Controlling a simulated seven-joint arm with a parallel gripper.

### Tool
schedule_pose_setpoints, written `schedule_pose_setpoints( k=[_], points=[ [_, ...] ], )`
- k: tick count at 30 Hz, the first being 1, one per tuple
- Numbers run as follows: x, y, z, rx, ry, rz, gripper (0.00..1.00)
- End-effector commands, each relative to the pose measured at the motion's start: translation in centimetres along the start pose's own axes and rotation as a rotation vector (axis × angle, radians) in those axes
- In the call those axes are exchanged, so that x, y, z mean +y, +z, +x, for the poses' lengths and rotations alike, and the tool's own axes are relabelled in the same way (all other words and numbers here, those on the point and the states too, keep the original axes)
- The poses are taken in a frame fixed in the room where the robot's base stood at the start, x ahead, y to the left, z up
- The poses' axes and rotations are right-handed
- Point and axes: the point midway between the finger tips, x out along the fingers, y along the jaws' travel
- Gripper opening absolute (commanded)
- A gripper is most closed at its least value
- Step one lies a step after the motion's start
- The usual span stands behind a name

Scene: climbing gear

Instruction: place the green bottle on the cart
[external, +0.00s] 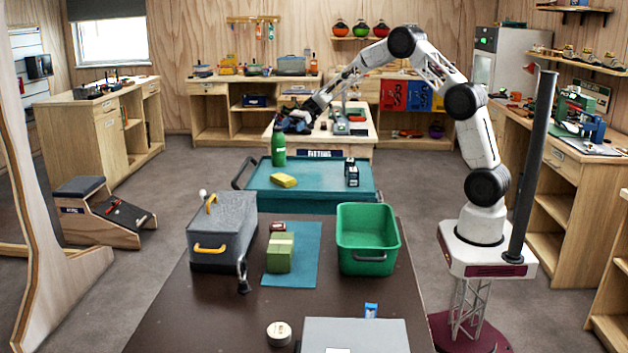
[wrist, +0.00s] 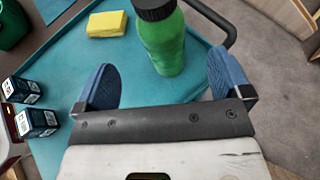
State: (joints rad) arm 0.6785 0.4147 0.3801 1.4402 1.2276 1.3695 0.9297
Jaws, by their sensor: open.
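The green bottle (external: 278,149) has a dark cap and stands upright on the teal top of the cart (external: 318,187), near its far left part. In the wrist view the bottle (wrist: 165,45) stands ahead of my gripper (wrist: 165,85), roughly between the lines of its two blue fingers. The fingers are apart with nothing between them. In the external view my gripper (external: 295,122) is above the cart's far edge, close to the bottle's top. The cart top (wrist: 190,85) also shows in the wrist view.
A yellow sponge (external: 284,181) lies on the cart near the bottle. Two small dark boxes (external: 351,172) stand at its right. In front, a dark table holds a grey toolbox (external: 222,232), a green block (external: 280,252) and a green bin (external: 367,240). The cart's middle is clear.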

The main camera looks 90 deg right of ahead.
Motion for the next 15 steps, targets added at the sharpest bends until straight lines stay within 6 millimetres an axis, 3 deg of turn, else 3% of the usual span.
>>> schedule_pose_setpoints(
  k=[6, 15],
  points=[
    [0.0, 0.0, -1.4, 0.000, -0.001, 0.001, 0.96],
    [0.0, 0.0, -1.6, 0.000, -0.001, 0.000, 0.96]
  ],
)
